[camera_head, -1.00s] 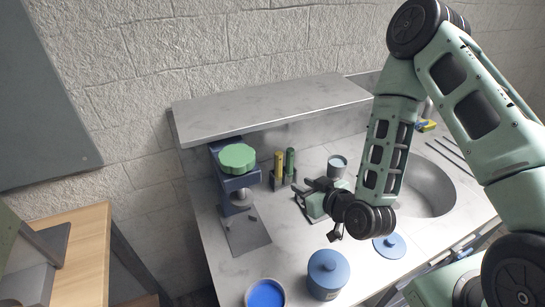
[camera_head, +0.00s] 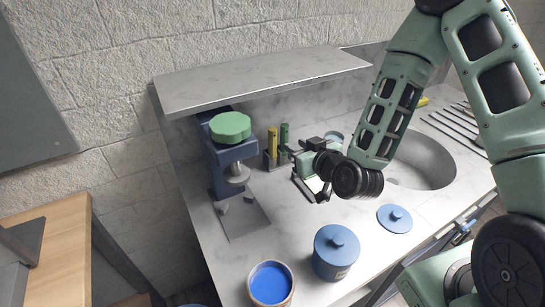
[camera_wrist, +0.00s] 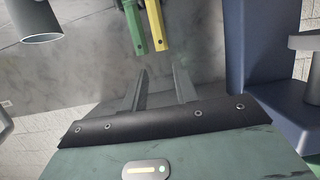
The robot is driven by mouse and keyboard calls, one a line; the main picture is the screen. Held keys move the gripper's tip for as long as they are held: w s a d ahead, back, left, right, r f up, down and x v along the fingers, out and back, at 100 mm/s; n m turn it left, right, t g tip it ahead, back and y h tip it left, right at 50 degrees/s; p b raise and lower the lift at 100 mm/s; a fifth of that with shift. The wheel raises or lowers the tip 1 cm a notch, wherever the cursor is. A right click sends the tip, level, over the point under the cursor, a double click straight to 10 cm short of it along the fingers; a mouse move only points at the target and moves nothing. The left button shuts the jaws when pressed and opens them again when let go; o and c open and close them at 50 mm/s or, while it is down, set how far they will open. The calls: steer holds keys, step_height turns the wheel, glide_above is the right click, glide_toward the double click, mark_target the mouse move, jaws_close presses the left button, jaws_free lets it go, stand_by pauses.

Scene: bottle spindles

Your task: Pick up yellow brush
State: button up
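The yellow brush (camera_head: 272,140) stands upright in a small dark holder (camera_head: 270,164) on the counter, with a green brush (camera_head: 285,132) close on its right. In the wrist view the yellow brush (camera_wrist: 155,25) and the green brush (camera_wrist: 134,28) show side by side, beyond the fingertips. My gripper (camera_wrist: 161,70) is open and empty, its two fingers apart and pointing toward the brushes. In the head view my gripper (camera_head: 294,155) is just right of the holder, its fingers partly hard to make out. The brushes' lower ends are hidden.
A blue press-like device with a green knob (camera_head: 230,127) stands close left of the brushes. A shelf (camera_head: 260,82) overhangs behind. A blue lidded jar (camera_head: 336,252), a blue-filled cup (camera_head: 270,283) and a loose lid (camera_head: 395,218) stand in front. A sink (camera_head: 425,165) is to the right.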

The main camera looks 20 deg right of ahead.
mark_target(274, 135)
steer(key=shift+x, duration=6.1)
steer(key=shift+s+a+f, duration=0.15)
jaws_close()
